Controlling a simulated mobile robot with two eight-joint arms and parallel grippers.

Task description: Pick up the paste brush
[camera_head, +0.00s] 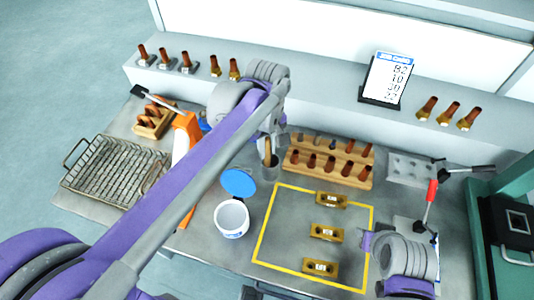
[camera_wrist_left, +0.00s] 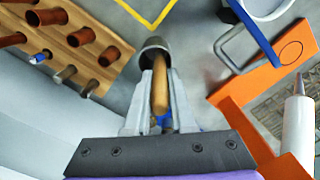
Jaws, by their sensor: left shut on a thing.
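The paste brush shows as a wooden handle (camera_wrist_left: 160,88) between the fingers of my left gripper (camera_wrist_left: 158,105) in the left wrist view. Its lower end is hidden in a grey metal cup (camera_wrist_left: 152,47). In the head view the handle (camera_head: 267,150) rises from the cup (camera_head: 270,172), left of the wooden rack. My left gripper (camera_head: 268,138) is shut on the handle there, partly hidden by my own arm. My right gripper (camera_head: 368,241) is at the lower right, away from the brush; its fingers cannot be made out.
A wooden rack (camera_head: 326,171) with brown copper pieces stands right of the cup. A white tub (camera_head: 231,219) with a blue lid (camera_head: 239,183) is in front. An orange stand (camera_head: 186,128) and wire basket (camera_head: 116,172) lie left. Brass blocks (camera_head: 327,232) sit inside a yellow outline.

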